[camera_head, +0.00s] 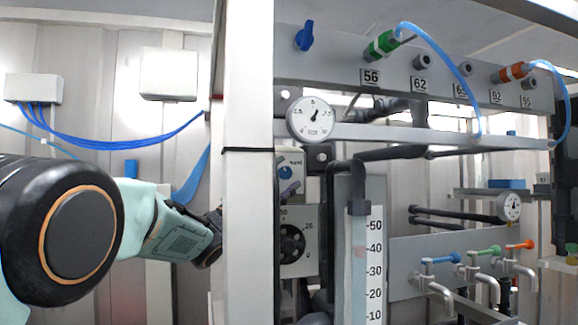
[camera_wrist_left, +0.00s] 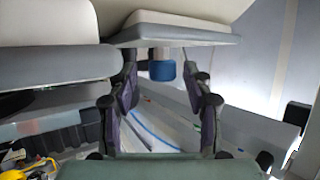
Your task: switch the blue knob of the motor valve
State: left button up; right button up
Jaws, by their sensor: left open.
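A small grey unit (camera_head: 291,185) behind the white post carries a blue knob (camera_head: 285,172); it looks like the motor valve, though its label is too small to read. My left gripper (camera_head: 213,238) is left of the post, its fingertips partly hidden by it, apart from the unit. In the left wrist view my left gripper (camera_wrist_left: 162,105) is open and empty. A blue cylindrical knob (camera_wrist_left: 162,71) shows beyond and between its fingers, under a grey and white housing (camera_wrist_left: 180,35); I cannot tell if it is the same knob. My right gripper is not in view.
The white post (camera_head: 248,200) stands between my left gripper and the panel. A pressure gauge (camera_head: 313,118) and a dial box (camera_head: 297,241) are near the unit. A blue handle (camera_head: 305,36) is on the upper rail. Blue cables (camera_head: 120,143) hang at left.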

pick_arm(q)
jog(key=shift+w+d+r+p, duration=0.2)
jog(key=shift+w+r+p, duration=0.15)
jog(key=shift+w, duration=0.25)
jog(key=shift+a+r, duration=0.1)
jog(key=shift+r, duration=0.05)
jog(key=shift+s+d+r, duration=0.1)
jog(key=shift+d, duration=0.4)
jog(key=shift+c, duration=0.5)
jog(key=shift+w+a, duration=0.3)
jog(key=c, duration=0.5)
jog(key=shift+s, duration=0.1)
grip_shut()
